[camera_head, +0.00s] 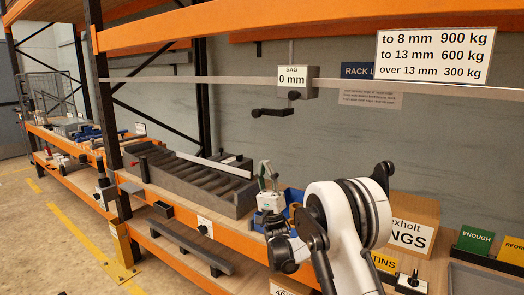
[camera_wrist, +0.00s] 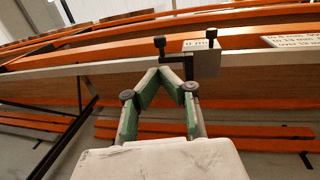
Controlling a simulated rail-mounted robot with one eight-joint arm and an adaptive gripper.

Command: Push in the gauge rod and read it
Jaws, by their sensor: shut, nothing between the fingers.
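The sag gauge is a grey box (camera_head: 308,84) marked "SAG 0 mm", on a long pale bar (camera_head: 220,79) under the upper orange beam. A black knob (camera_head: 294,95) sits at its lower edge, and a black crank-shaped piece (camera_head: 272,112) shows below it. I cannot tell which is the rod. In the wrist view the box (camera_wrist: 207,65) is just beyond and right of my fingertips, with a black-knobbed piece (camera_wrist: 159,43) on its left. My gripper (camera_head: 267,167) points up, shut and empty, below the gauge; its green fingers meet in the wrist view (camera_wrist: 167,72).
A load sign (camera_head: 436,55) hangs at upper right. A grey roller tray (camera_head: 190,180) lies on the shelf to the left. Air between gripper and gauge looks clear.

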